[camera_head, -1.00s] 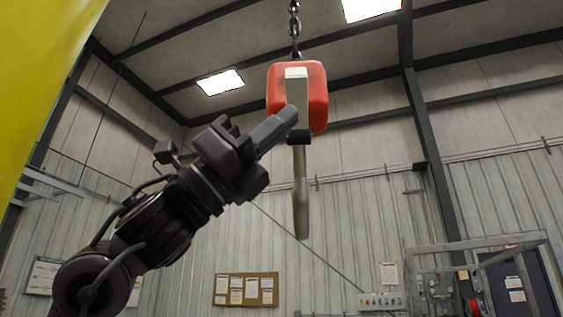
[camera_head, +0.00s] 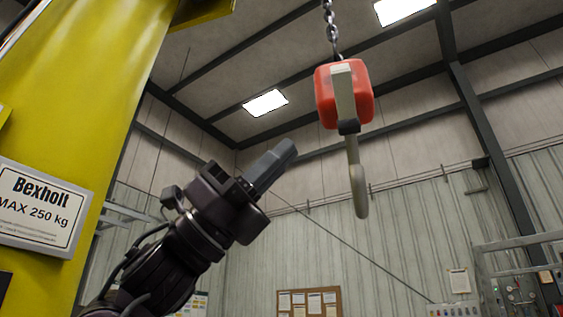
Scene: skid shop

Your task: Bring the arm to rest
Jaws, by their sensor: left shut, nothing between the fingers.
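My left gripper (camera_head: 284,153) is raised in the middle of the head view, pointing up and to the right. Its fingers are shut with nothing between them. A red hoist block (camera_head: 361,97) with a pale front plate hangs from a chain (camera_head: 330,25) to the right of the gripper. A grey hook (camera_head: 357,190) hangs below the block. In the picture there is a clear gap between my fingertips and the block and hook. My right gripper is not in view.
A yellow column (camera_head: 75,110) with a white sign (camera_head: 38,208) reading "Bexholt MAX 250 kg" fills the left side. A notice board (camera_head: 308,302) and a metal frame with equipment (camera_head: 515,275) are at the back. The air around the gripper looks clear.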

